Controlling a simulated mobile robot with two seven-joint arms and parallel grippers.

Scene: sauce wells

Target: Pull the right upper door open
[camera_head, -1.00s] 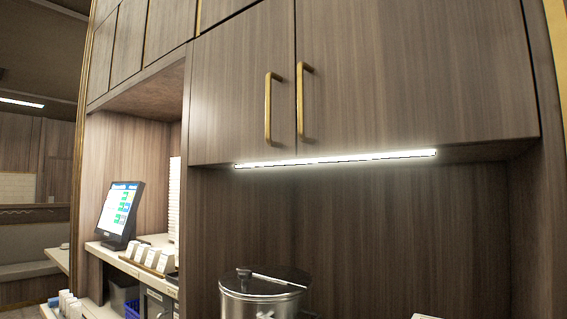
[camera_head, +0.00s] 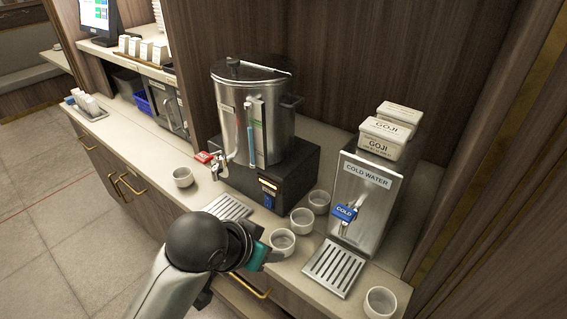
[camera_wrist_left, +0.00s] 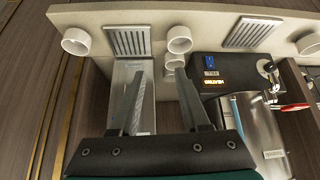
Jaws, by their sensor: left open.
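The right upper door and its handle are not in either view now; the head view looks down at the counter below the upper cabinets. My left gripper (camera_head: 268,254) reaches in over the counter's front edge, near the white cups, and its fingers are mostly hidden behind its own teal and black body. In the left wrist view the two dark fingers of my left gripper (camera_wrist_left: 160,76) stand apart with nothing held between them. My right gripper is not in view.
A steel urn (camera_head: 228,120) on a black base and a cold water dispenser (camera_head: 362,190) stand on the counter (camera_head: 130,140). Several white cups (camera_head: 283,241) and a drip tray (camera_head: 336,268) lie near the gripper. Goji boxes (camera_head: 385,138) top the dispenser. Floor (camera_head: 60,230) is clear at left.

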